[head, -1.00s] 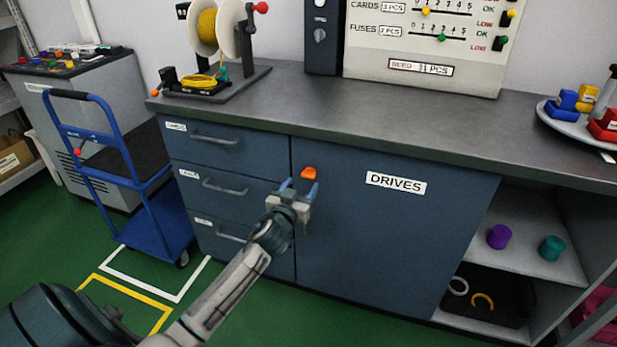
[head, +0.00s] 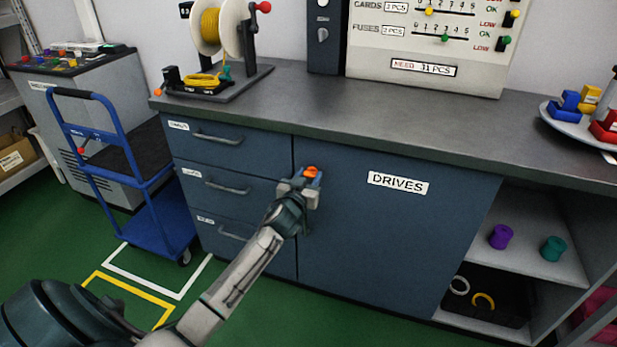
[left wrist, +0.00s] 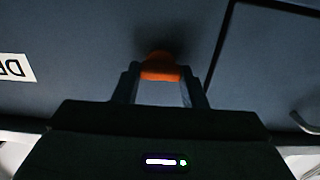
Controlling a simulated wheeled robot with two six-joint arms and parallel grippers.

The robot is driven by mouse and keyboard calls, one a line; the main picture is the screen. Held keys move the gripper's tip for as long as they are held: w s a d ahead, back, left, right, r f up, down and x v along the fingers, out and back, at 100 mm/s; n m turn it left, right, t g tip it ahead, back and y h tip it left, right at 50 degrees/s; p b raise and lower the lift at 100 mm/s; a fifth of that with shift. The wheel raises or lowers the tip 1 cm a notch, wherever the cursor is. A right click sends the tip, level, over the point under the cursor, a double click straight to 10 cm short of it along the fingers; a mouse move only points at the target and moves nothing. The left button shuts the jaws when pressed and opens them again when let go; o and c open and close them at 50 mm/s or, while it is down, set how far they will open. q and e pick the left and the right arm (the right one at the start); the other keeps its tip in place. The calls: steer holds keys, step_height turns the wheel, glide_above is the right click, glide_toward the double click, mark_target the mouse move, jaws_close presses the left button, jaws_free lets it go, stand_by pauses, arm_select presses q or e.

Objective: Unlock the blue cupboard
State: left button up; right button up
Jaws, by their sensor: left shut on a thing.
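The blue cupboard door (head: 390,235) carries a white DRIVES label (head: 398,183) and is closed. An orange knob (head: 311,171) sits near the door's upper left edge. My left gripper (head: 304,178) is at the knob, its fingers on either side of it. In the left wrist view the orange knob (left wrist: 160,67) is between the two fingertips (left wrist: 160,80), and the gripper is shut on it. The gripper hides part of the knob in the head view. My right gripper is not in view.
Drawers with grey handles (head: 228,188) are left of the door. A blue trolley (head: 160,222) stands farther left. An open shelf (head: 530,256) at right holds a purple (head: 500,237) and a teal piece (head: 553,249). The grey worktop (head: 400,120) overhangs above.

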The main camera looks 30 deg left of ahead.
arm_select(q)
steer(key=shift+m, duration=0.5)
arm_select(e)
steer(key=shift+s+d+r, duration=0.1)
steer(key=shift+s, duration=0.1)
arm_select(q)
steer(key=shift+m+p, duration=0.35)
steer(key=shift+m, duration=0.65)
steer(key=m+p, duration=0.1)
steer(key=m, duration=0.4)
steer(key=m+p, duration=0.2)
steer(key=m, duration=0.3)
steer(key=shift+d+m+p, duration=0.2)
steer(key=shift+m+p, duration=0.1)
steer(key=shift+m, duration=0.1)
steer(key=shift+f+m+p, duration=0.15)
steer(key=shift+m+p, duration=0.15)
steer(key=shift+m, duration=0.8)
steer(key=shift+f+m+p, duration=0.1)
steer(key=shift+m+p, duration=0.15)
steer(key=shift+m, duration=0.85)
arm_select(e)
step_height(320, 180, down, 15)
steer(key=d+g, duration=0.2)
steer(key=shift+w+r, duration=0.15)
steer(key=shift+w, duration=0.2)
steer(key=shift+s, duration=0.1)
arm_select(q)
steer(key=o, duration=1)
